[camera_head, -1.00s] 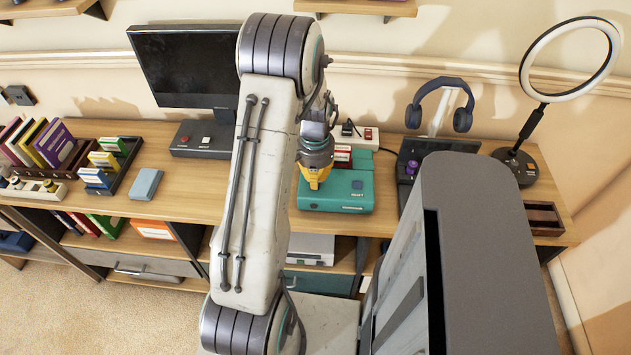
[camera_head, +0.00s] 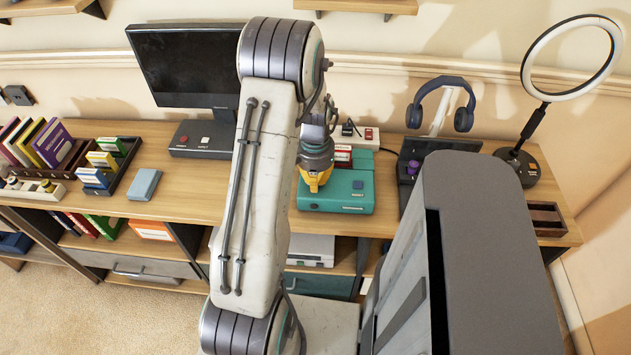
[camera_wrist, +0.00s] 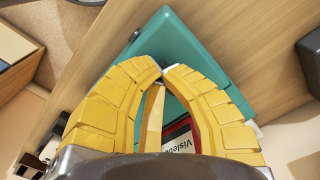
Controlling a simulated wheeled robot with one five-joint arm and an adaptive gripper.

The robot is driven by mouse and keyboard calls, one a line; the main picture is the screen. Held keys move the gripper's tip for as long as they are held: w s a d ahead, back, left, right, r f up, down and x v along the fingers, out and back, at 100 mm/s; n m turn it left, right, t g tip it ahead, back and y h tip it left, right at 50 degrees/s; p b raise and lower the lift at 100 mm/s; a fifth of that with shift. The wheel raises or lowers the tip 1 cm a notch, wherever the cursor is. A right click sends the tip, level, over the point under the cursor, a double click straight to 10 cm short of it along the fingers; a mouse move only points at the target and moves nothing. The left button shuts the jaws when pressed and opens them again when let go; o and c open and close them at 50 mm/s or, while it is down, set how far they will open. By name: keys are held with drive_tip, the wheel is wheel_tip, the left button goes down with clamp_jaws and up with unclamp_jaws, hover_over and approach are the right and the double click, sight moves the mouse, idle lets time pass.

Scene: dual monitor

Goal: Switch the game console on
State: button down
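A teal game console (camera_head: 335,197) sits on the desk right of the monitor, with a red-and-white cartridge (camera_head: 343,157) standing at its back. A small blue button (camera_head: 357,184) and a pale label show on its right part. My yellow gripper (camera_head: 316,182) points down over the console's left part and hides some of its top. In the wrist view my gripper (camera_wrist: 165,69) has its fingertips nearly together, with nothing clearly held. The console (camera_wrist: 190,50) lies beneath, and a cartridge label shows between the fingers. Whether the fingertips touch the console I cannot tell.
A monitor (camera_head: 190,65) and a dark grey box (camera_head: 203,139) stand left of my arm. A blue headset (camera_head: 440,103) on a stand and a ring lamp (camera_head: 570,55) stand to the right. Cartridges in a holder (camera_head: 122,167) stand at the left.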

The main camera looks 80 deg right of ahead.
drive_tip(key=shift+f, duration=0.15)
drive_tip(key=shift+r, duration=0.2)
drive_tip(key=shift+r+p, duration=2.3)
drive_tip(key=shift+r, duration=1.05)
